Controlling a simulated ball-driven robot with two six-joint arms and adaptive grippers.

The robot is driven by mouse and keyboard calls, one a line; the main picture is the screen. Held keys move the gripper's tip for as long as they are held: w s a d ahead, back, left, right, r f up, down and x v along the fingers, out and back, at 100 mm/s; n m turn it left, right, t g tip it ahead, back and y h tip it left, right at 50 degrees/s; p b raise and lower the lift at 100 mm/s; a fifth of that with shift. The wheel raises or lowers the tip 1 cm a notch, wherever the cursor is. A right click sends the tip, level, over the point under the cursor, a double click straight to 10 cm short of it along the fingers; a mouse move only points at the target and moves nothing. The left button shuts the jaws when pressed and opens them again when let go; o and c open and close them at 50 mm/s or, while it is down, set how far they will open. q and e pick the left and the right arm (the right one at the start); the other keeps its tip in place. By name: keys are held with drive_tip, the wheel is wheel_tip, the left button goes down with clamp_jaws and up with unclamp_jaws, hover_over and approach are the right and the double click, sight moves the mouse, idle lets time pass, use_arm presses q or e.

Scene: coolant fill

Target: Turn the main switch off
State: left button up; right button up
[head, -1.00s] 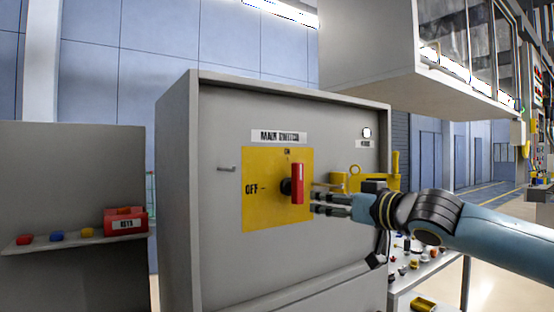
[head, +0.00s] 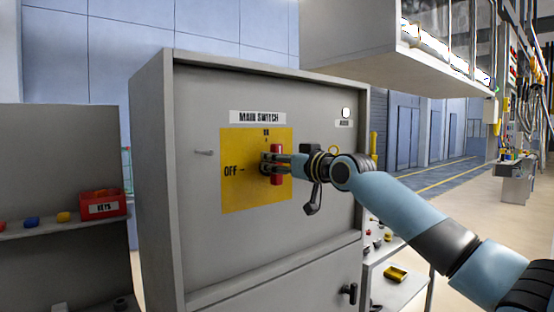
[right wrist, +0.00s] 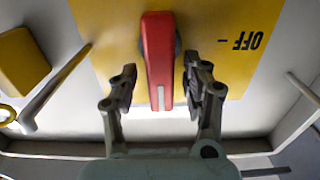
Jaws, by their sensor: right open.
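The main switch is a red handle (head: 277,151) on a yellow plate (head: 238,192) on the grey cabinet's front. The handle stands upright, in line with the ON mark above it; OFF is printed to its left. My right gripper (head: 267,163) is at the handle, partly covering its middle. In the right wrist view, the red handle (right wrist: 158,60) runs between the two open fingers of the right gripper (right wrist: 160,82). A gap shows on each side, narrower on the right. My left gripper is out of view.
A grey cabinet (head: 170,220) holds the switch; a small peg (head: 203,152) sticks out left of the plate. A yellow block (right wrist: 22,62) and a rod are beside the plate in the wrist view. A red KEYS bin (head: 103,208) sits on the left shelf.

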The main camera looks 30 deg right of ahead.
drive_tip(key=shift+w+a, duration=0.1)
drive_tip(key=shift+w, duration=0.2)
clamp_jaws()
